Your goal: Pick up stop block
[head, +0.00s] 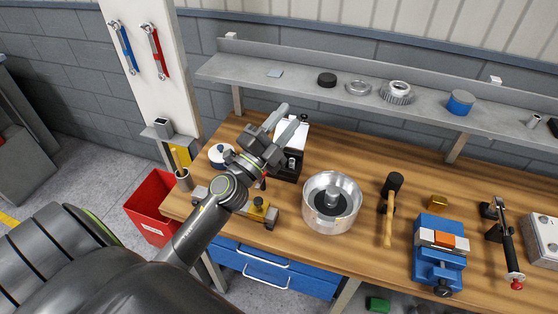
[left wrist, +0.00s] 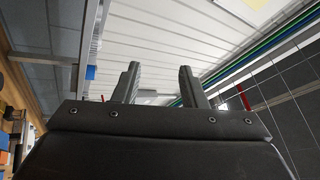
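My left gripper (head: 283,122) is raised over the back left of the wooden workbench, in front of a black and white device. Its two fingers are apart with nothing between them, which also shows in the left wrist view (left wrist: 158,84). No block is clearly marked as the stop block. Another yellow block (head: 258,208) sits on a grey fixture close below my left forearm, partly hidden. I cannot tell which one is the stop block. My right gripper is not in view.
On the bench (head: 340,262) stand a metal bowl (head: 331,202), a hammer (head: 390,205), a blue vise (head: 438,265) and a black-handled tool (head: 506,245). A grey shelf (head: 430,112) with round parts runs behind. A red bin (head: 152,205) stands on the floor left.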

